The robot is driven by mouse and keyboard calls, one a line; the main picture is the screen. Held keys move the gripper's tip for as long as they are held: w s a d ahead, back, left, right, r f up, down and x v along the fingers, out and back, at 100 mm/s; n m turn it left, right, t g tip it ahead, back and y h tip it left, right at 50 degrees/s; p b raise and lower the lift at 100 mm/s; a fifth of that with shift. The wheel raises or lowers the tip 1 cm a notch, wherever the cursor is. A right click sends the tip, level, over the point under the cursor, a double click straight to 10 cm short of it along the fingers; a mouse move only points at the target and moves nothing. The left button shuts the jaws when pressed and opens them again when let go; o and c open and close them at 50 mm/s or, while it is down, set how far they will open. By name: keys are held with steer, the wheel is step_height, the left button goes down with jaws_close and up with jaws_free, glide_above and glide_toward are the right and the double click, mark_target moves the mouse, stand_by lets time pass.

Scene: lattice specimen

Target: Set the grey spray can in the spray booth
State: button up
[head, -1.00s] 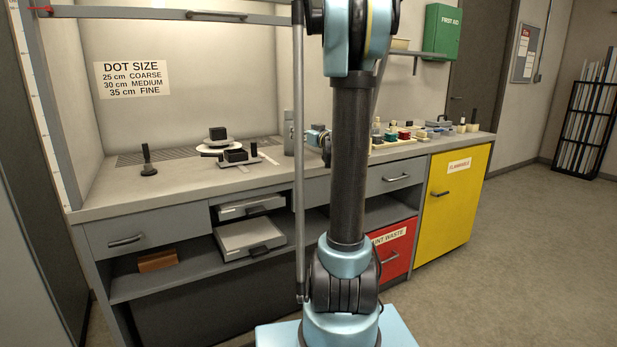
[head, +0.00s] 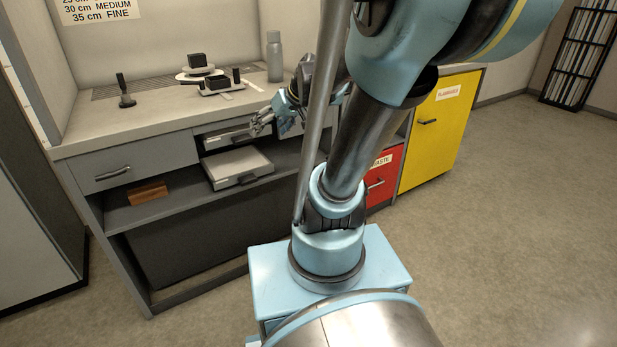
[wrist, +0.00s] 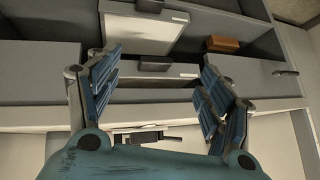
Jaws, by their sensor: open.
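The grey spray can (head: 274,56) stands upright on the counter, towards the right of the sign wall in the head view. The spray booth (head: 165,40) is the walled bay at the left, with a slotted grille on its floor. My gripper (head: 262,122) is in front of the counter's front edge, below and apart from the can. In the wrist view my gripper (wrist: 160,95) has its blue-padded fingers spread wide with nothing held between them; the can cannot be made out there.
A round turntable (head: 198,74) with a dark block, a small black-block fixture (head: 220,84) and a black-handled stand (head: 124,92) occupy the counter. Below, a grey case (head: 236,166) sits near the shelf's front and a brown block (head: 148,191) lies left. The counter's left front is clear.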

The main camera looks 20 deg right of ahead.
steer(key=s+d+f+m+g+h, duration=0.1)
steer(key=s+d+f, duration=0.3)
steer(key=s, duration=0.4)
steer(key=s+d+f+m+g+h, duration=0.2)
steer(key=s+d+f+g+h, duration=0.1)
steer(key=s, duration=0.5)
step_height(320, 180, down, 2)
steer(key=shift+s+d+f+m+h, duration=0.15)
steer(key=shift+s+d+m+h, duration=0.15)
steer(key=shift+d+h, duration=0.3)
steer(key=shift+c, duration=0.5)
